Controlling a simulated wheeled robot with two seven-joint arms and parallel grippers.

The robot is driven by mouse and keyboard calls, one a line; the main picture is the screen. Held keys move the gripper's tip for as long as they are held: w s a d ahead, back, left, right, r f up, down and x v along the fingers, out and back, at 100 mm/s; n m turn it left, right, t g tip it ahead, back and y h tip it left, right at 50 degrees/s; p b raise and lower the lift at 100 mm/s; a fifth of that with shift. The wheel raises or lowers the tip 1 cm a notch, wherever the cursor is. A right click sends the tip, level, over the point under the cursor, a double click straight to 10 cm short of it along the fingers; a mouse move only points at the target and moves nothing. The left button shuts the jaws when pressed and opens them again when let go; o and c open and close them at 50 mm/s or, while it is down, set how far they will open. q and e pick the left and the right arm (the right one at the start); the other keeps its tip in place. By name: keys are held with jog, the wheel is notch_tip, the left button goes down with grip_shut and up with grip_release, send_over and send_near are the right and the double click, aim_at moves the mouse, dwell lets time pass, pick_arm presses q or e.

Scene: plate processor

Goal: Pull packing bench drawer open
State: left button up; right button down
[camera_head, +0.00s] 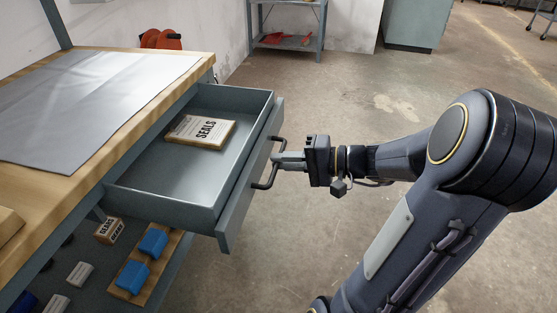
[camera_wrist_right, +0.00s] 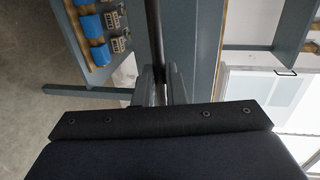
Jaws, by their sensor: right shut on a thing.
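The packing bench drawer (camera_head: 150,180) is pulled out from under the bench top and stands open in the head view. A flat box labelled SEALS (camera_head: 201,131) lies inside it, toward the far end. The drawer's dark bar handle (camera_head: 262,184) is on its front face. My right gripper (camera_head: 284,160) is shut on the handle, with its fingers around the bar. In the right wrist view the fingers (camera_wrist_right: 161,88) close on the dark handle bar (camera_wrist_right: 154,40). My left gripper is not in view.
The wooden bench top (camera_head: 196,68) carries a grey mat (camera_head: 85,100). A lower shelf holds blue items (camera_head: 133,276) on a wooden board and a small SEALS box (camera_head: 109,231). A shelf rack (camera_head: 285,44) stands at the back.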

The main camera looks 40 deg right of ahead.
jog(key=c, duration=1.5)
grip_release()
jog(key=p+v, duration=0.1)
jog(key=v, duration=0.6)
jog(key=shift+s+d+p, duration=0.25)
jog(key=shift+s+p, duration=0.05)
jog(key=shift+p, duration=0.05)
jog(key=s+a+f+n+g+h, duration=0.2)
jog(key=s+a+n+g+h, duration=0.15)
jog(key=a, duration=0.55)
jog(key=s+a+f+n+g+h, duration=0.25)
jog(key=s+a+n, duration=0.25)
jog(key=a, duration=0.4)
jog(key=shift+g, duration=0.3)
notch_tip(320, 180, up, 33)
jog(key=p, duration=3.3)
jog(key=shift+w, duration=0.1)
